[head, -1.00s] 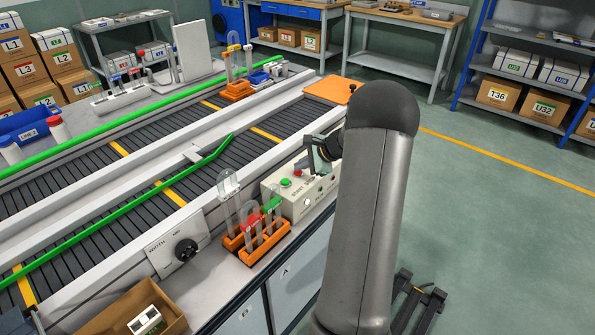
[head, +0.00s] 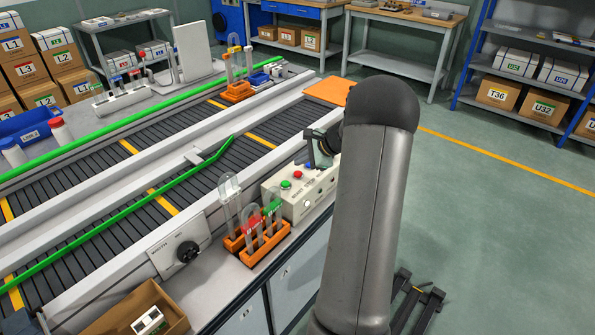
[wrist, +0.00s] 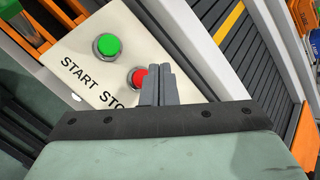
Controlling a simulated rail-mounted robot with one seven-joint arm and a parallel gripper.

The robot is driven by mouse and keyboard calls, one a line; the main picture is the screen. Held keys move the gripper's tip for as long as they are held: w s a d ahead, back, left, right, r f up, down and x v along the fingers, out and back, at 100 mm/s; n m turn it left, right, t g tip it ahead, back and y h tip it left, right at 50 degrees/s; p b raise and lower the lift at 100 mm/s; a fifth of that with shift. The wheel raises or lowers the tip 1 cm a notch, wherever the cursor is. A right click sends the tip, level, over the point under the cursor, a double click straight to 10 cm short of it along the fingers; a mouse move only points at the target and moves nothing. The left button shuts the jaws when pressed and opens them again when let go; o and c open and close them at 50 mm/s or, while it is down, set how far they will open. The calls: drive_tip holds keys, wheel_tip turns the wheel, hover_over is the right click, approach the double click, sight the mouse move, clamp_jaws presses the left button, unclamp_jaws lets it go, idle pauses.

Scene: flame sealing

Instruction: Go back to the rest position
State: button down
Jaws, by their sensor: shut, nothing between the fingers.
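My gripper (wrist: 159,84) is shut and empty in the wrist view. Its fingertips overlap the red stop button (wrist: 138,78) in the picture; I cannot tell whether they touch it. The green start button (wrist: 107,46) is uncovered beside it on the cream control box (wrist: 85,60). In the head view my arm hides most of my gripper and part of the control box (head: 315,195). The green button (head: 286,184) and red button (head: 297,174) show there.
Orange racks (head: 270,243) with clear tubes and red and green clips stand left of the control box. A conveyor (head: 90,232) with yellow-striped slats runs behind, with a green guide rail (head: 150,193). An open cardboard box (head: 112,318) is at the front.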

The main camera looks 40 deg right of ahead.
wheel_tip(320, 180, up, 5)
drive_tip(key=shift+f+p, duration=0.1)
drive_tip(key=shift+p, duration=1.15)
drive_tip(key=shift+a, duration=0.1)
drive_tip(key=s+a+r+n+g, duration=0.2)
drive_tip(key=s+a+n, duration=0.15)
drive_tip(key=a, duration=0.55)
drive_tip(key=s+a+r+n+g, duration=0.2)
drive_tip(key=s+a+n, duration=0.15)
drive_tip(key=a, duration=0.55)
drive_tip(key=s+a+r+n+g, duration=0.1)
drive_tip(key=s+a+n+g, duration=0.15)
drive_tip(key=a+n, duration=0.45)
drive_tip(key=s+a+n+h, duration=0.1)
drive_tip(key=s+a+n, duration=0.1)
drive_tip(key=s, duration=0.4)
drive_tip(key=s+a+n+g+h, duration=0.1)
drive_tip(key=s+a+n, duration=0.2)
drive_tip(key=s, duration=0.3)
drive_tip(key=s+a+f+n+h, duration=0.1)
drive_tip(key=s+a+n, duration=0.2)
drive_tip(key=s+a, duration=0.2)
drive_tip(key=shift+s+h, duration=0.4)
drive_tip(key=shift+s, duration=0.65)
drive_tip(key=shift+g, duration=0.25)
